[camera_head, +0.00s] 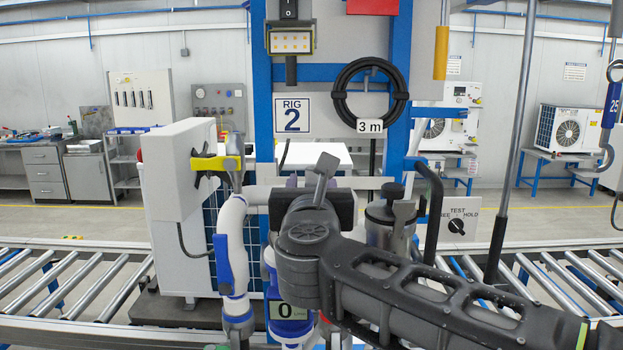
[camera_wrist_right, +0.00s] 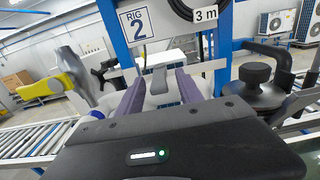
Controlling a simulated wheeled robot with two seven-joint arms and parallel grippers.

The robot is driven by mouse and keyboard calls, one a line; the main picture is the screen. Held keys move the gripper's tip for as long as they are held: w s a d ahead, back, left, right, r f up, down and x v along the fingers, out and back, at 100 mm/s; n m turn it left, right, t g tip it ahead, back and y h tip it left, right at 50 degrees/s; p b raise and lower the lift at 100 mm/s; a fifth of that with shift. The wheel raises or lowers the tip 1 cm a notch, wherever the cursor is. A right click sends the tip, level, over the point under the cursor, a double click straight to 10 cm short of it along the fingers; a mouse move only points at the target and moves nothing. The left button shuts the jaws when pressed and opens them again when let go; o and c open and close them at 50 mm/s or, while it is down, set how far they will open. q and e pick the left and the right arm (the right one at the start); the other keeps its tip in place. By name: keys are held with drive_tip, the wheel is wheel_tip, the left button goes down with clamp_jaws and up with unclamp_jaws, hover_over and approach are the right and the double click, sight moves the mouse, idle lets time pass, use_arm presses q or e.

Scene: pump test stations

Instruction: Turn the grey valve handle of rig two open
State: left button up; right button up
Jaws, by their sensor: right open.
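A "RIG 2" sign (camera_head: 292,113) hangs on the frame behind. My left gripper is not in view.
A yellow handle (camera_head: 234,146) is left of the gripper, beside a white box (camera_head: 176,175). A lidded metal canister (camera_head: 386,224) and a black curved handle (camera_head: 432,205) stand close on the right. Roller conveyors (camera_head: 65,285) run along both sides.

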clamp_jaws()
idle(0.4)
idle(1.0)
